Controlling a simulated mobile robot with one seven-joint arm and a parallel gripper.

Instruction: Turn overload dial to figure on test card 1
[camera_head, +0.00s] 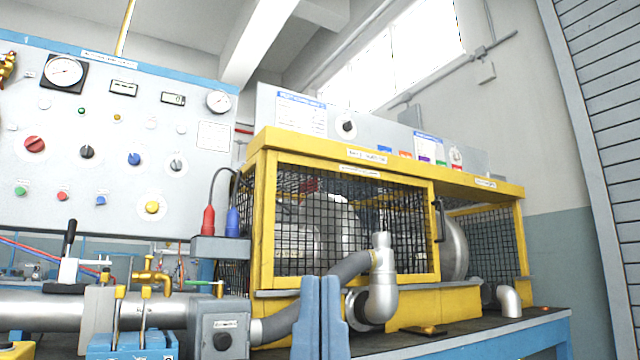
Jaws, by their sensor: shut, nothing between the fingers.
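A black dial (346,127) with a pale round scale sits on the grey upright panel (380,130) above the yellow guard. Its pointer setting is too small to read. A white card with a blue heading (300,113) is fixed left of the dial, and a second such card (430,148) is to its right. Their figures and numbers are not legible, so I cannot tell which is test card 1. My gripper (320,282) shows as two blue-grey fingers at the bottom centre, pointing up, shut and empty. It is well below the dial, apart from it.
The yellow mesh-fronted guard (350,165) encloses machinery. A grey hose and silver elbow pipe (382,285) stick out in front. A blue-edged panel with gauges and knobs (110,130) stands left. Open air lies above the guard.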

